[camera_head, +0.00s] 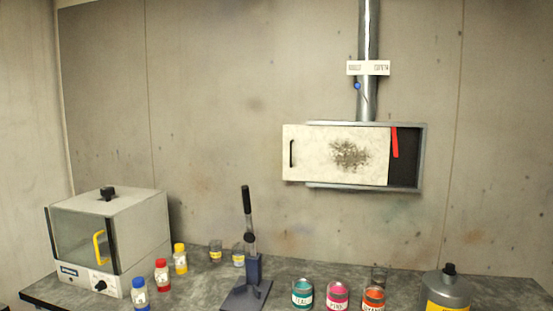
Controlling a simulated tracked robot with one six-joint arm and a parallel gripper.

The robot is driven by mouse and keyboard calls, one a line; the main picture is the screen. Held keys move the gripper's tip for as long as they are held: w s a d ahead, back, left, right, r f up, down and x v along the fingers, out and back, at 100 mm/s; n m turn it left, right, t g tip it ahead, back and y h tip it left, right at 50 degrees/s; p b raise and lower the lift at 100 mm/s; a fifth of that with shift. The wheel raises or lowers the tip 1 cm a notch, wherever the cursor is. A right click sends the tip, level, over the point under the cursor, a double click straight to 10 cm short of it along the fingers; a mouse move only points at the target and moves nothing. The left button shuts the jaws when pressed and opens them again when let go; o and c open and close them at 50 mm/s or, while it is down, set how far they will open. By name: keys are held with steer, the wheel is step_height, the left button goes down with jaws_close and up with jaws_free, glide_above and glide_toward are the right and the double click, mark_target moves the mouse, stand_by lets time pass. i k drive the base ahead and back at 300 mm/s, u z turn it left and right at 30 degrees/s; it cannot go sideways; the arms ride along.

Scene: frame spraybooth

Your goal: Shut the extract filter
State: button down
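The extract filter (424,160) is a grey metal frame on the back wall, below a vertical duct. Its pale sliding panel (320,165) carries a dark sooty smudge and a black upright handle (291,154) at its left end. The panel sits shifted left, sticking out past the frame's left side. A dark opening (408,165) shows at the right, with a red strip (395,142) hanging at its top. My gripper is not in view.
A metal duct (368,100) with a blue-knobbed lever (357,86) rises above the filter. On the grey bench (205,285) stand a small oven (110,240), coloured bottles (162,277), a black-handled lever press (247,225), paint tins (337,296) and a grey canister (449,290). The wall around the panel is clear.

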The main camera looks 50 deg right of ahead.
mark_target(348, 154)
steer(key=z, duration=0.1)
steer(key=i, duration=1)
steer(key=u, duration=0.1)
